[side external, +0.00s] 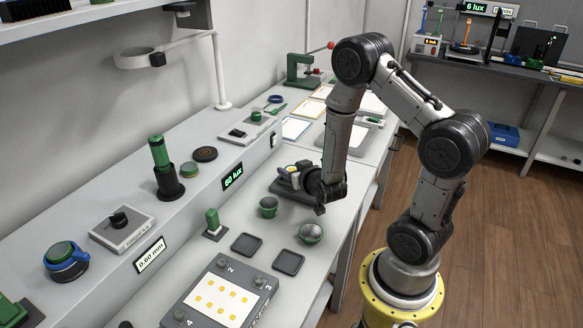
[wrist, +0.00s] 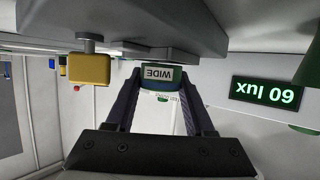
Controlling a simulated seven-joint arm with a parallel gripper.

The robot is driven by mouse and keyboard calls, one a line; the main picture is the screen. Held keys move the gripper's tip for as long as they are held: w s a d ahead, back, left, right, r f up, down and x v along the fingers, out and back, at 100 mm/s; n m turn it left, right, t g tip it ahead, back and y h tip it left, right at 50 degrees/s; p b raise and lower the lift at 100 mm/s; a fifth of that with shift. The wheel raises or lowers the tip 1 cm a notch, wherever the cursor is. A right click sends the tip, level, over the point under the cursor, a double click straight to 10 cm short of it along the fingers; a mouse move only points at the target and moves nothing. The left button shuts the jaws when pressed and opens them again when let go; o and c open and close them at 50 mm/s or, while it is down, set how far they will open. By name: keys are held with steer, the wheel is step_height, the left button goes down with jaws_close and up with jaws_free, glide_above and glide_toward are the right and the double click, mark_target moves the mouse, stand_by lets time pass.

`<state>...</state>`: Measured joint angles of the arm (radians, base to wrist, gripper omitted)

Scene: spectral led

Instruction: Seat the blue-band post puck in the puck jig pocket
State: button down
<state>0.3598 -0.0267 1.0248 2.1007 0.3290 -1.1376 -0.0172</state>
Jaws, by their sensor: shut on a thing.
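In the wrist view, both dark fingers of my gripper (wrist: 158,92) are closed on a green puck with a blue band (wrist: 160,87), seen small between the fingertips. In the side view, my gripper (side external: 303,180) is low over the bench at the dark jig (side external: 284,187). The puck is hidden there. I cannot tell whether it is in the pocket.
Two green cups (side external: 268,207) (side external: 311,233) stand in front of the jig. Two dark square trays (side external: 246,243) (side external: 288,262) and a grey plate with yellow squares (side external: 222,294) lie nearer. A raised ledge with a lux display (side external: 233,177) runs behind.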

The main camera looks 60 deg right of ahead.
steer(key=shift+f, duration=0.55)
steer(key=shift+c, duration=0.9)
jaws_free()
steer(key=shift+f, duration=0.1)
steer(key=v, duration=1.2)
steer(key=shift+s+a+r, duration=0.1)
steer(key=shift+a+r, duration=0.15)
steer(key=shift+s+a+r, duration=0.25)
steer(key=shift+s+a, duration=0.05)
steer(key=shift+s, duration=0.2)
